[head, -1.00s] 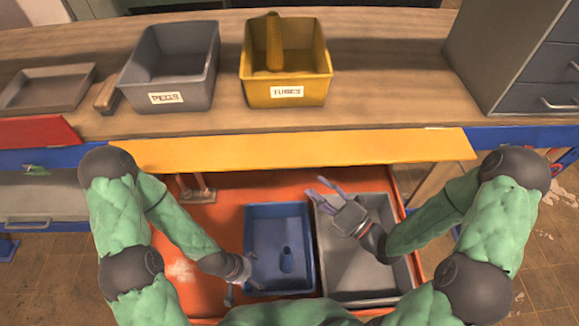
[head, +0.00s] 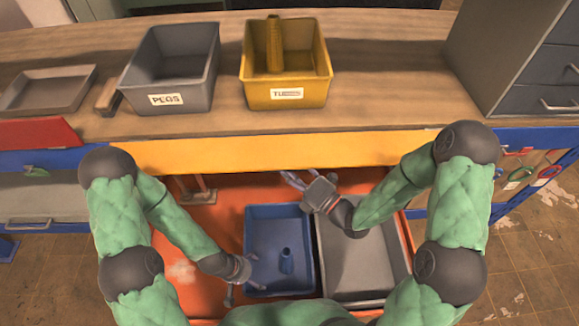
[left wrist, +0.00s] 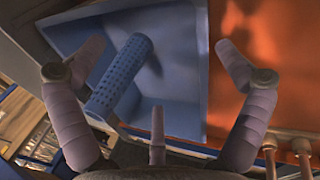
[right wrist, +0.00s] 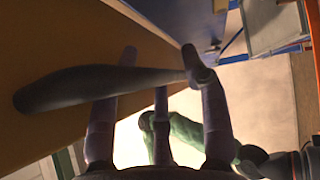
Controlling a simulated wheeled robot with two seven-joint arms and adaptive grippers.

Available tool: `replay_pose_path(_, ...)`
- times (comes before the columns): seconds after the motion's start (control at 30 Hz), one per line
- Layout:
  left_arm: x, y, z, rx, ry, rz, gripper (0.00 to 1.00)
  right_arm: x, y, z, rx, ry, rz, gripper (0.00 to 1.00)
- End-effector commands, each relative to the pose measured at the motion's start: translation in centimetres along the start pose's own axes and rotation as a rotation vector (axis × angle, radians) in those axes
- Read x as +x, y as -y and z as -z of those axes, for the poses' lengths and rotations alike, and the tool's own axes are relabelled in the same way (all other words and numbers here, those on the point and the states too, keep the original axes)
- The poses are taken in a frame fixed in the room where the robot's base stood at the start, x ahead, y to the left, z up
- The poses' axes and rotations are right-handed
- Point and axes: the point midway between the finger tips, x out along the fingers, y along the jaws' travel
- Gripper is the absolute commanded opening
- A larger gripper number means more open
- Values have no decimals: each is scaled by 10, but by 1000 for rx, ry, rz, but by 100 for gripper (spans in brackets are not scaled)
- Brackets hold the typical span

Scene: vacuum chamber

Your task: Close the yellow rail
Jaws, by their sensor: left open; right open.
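The yellow rail (head: 270,152) runs along the front edge of the workbench, and its right end is hidden behind my right arm. In the right wrist view a broad yellow-brown face (right wrist: 70,40), apparently the rail, fills the upper left. A dark bar like a handle (right wrist: 90,87) lies across it, in front of my fingers. My right gripper (head: 294,180) is open just below the rail's lower edge; I cannot tell whether it touches. My left gripper (head: 256,272) is open at the blue tray (head: 258,225). A blue perforated tube (left wrist: 122,75) shows between its fingers.
A grey tray (head: 392,262) sits beside the blue tray in the orange drawer (head: 200,225). On the bench stand a grey PEGS bin (head: 165,99), a yellow bin (head: 285,94) and a shallow grey tray (head: 45,90). A drawer cabinet (head: 530,75) stands right.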

Motion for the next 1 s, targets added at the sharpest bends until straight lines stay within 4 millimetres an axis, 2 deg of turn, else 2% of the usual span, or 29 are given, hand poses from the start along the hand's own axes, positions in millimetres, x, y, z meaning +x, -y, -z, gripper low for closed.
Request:
replay_pose_path(0.37,0,0,0,0,0,0,100,5,0,0,0,2,0,46)
replay_pose_path(0.5,0,0,0,0,0,0,100,5,0,0,0,1,0,6)
replay_pose_path(0.53,0,0,0,0,0,0,100,5,0,0,0,2,0,0)
replay_pose_path(1.0,-4,-2,0,0,0,0,100,4,-4,0,22,2,22,0)
